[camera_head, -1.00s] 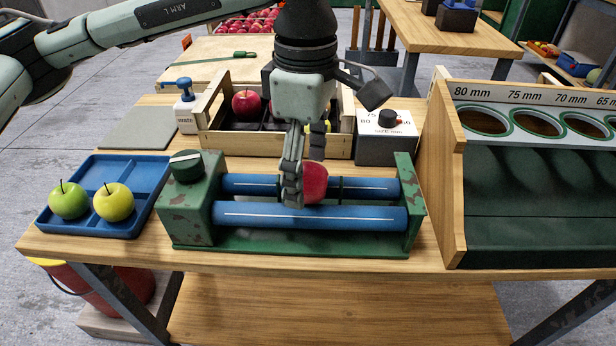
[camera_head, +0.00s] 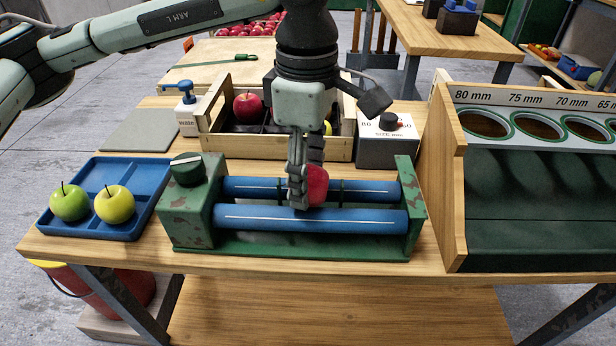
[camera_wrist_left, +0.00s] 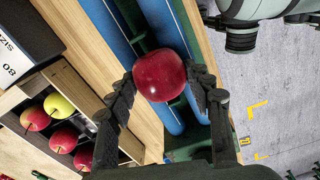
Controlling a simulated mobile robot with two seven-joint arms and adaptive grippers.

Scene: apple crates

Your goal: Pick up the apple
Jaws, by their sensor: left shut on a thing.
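A red apple (camera_head: 317,186) sits at the blue rollers of the green roller stand (camera_head: 190,226), near their middle. My left gripper (camera_head: 306,190) comes down from above and is shut on this apple; its fingers hide the apple's left part in the head view. In the left wrist view the apple (camera_wrist_left: 159,75) lies between the two fingers, with the blue rollers (camera_wrist_left: 118,40) behind it. I cannot tell whether the apple still touches the rollers. My right gripper is not in view.
A blue tray (camera_head: 130,172) with a green and a yellow apple stands left. Behind the rollers are a wooden crate (camera_head: 225,143) with apples, a white pump bottle (camera_head: 187,116) and a size dial box (camera_head: 388,150). A sizing rack (camera_head: 450,180) stands right.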

